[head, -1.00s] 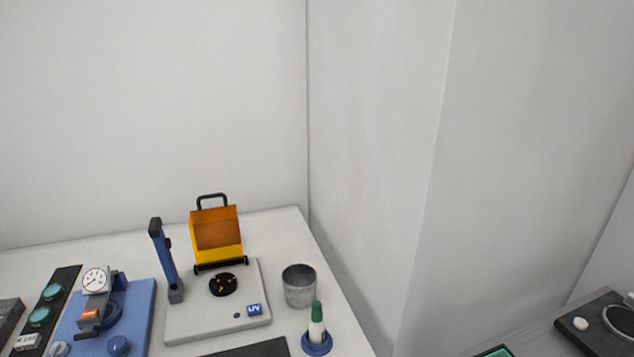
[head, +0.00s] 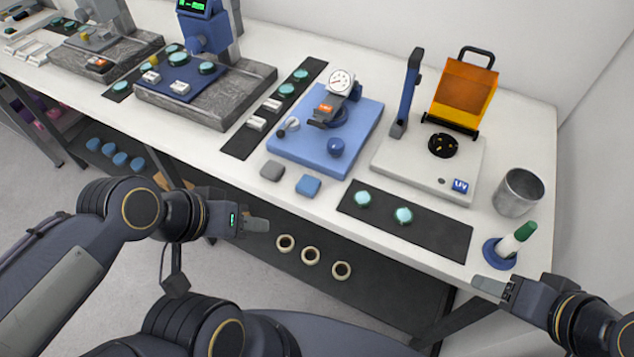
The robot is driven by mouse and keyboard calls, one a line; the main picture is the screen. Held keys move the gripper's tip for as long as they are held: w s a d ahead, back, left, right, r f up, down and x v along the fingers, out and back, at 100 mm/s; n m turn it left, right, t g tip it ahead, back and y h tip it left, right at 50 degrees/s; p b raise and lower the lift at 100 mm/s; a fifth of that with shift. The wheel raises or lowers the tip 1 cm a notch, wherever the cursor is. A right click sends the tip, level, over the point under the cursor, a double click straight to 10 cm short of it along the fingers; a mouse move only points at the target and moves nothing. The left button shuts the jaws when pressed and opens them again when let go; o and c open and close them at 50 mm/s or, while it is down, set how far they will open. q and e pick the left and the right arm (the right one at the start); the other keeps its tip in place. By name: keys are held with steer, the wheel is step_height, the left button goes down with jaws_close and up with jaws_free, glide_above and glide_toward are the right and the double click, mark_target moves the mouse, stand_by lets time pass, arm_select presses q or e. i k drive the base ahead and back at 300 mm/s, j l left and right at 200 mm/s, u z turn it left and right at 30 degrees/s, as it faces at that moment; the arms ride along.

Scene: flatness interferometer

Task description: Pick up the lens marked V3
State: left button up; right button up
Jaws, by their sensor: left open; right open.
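Several teal round lenses lie on dark mats on the white bench; no V3 mark is readable on any of them. Two lie on the front right mat, a left one (head: 363,198) and a right one (head: 403,215). Two more (head: 301,75) (head: 287,89) are on the narrow dark mat left of the blue gauge base. Others (head: 207,67) sit on the blue plate of the granite stand. My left gripper (head: 262,226) is open and empty in front of the bench edge. My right gripper (head: 488,285) is open and empty near the bench's front right corner.
A grey UV station (head: 415,165) with an orange shield (head: 465,88) stands behind the front right mat (head: 440,235). The blue gauge base (head: 300,150) is mid-bench. Several rings (head: 311,255) lie on the lower shelf.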

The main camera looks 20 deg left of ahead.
mark_target(362, 199)
steer(key=u, duration=0.15)
steer(key=j+z, duration=0.4)
steer(key=j, duration=0.25)
steer(key=j+z, duration=0.4)
steer(key=j, duration=0.25)
steer(key=k+j+z, duration=0.1)
steer(key=j+z, duration=0.25)
steer(key=j, duration=0.3)
